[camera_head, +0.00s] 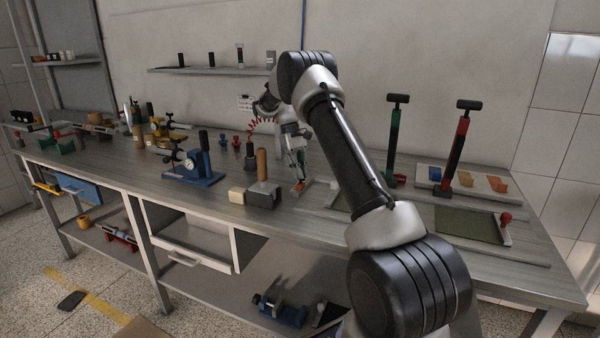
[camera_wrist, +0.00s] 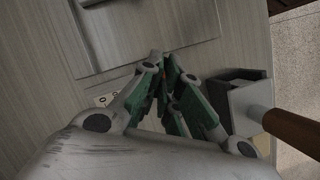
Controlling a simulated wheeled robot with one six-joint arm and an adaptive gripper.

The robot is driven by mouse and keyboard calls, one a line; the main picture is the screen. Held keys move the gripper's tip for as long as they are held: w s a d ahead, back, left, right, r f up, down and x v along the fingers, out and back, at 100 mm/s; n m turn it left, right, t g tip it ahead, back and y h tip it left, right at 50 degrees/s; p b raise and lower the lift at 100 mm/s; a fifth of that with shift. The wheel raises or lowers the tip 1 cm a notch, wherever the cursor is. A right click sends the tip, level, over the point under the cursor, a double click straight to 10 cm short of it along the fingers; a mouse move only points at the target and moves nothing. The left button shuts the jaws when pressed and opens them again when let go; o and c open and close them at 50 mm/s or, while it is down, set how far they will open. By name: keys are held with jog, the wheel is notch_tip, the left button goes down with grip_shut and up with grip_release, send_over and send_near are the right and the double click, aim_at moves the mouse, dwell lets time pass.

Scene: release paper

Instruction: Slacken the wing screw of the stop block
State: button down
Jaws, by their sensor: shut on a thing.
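My gripper (camera_head: 299,176) points down at the bench top near the middle of the bench. Its fingers are closed on a small orange-red piece (camera_head: 299,185), which I take to be the wing screw. The stop block under it is small and mostly hidden by my fingers, so I cannot make out its shape. In the wrist view my gripper (camera_wrist: 166,72) has its green-padded fingers close together at the tips. They cover what is between them there.
A block with a wooden handle (camera_head: 262,165) stands just left of my gripper; its handle (camera_wrist: 292,128) shows in the wrist view. A blue-based dial gauge stand (camera_head: 195,178) is farther left. Green and red upright tools (camera_head: 393,140) and a dark green mat (camera_head: 468,224) are to the right.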

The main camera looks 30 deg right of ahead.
dwell(0.4)
jog(key=c, duration=1.6)
grip_release()
jog(key=shift+c, duration=0.2)
jog(key=v, duration=1.2)
jog(key=shift+a+r, duration=0.1)
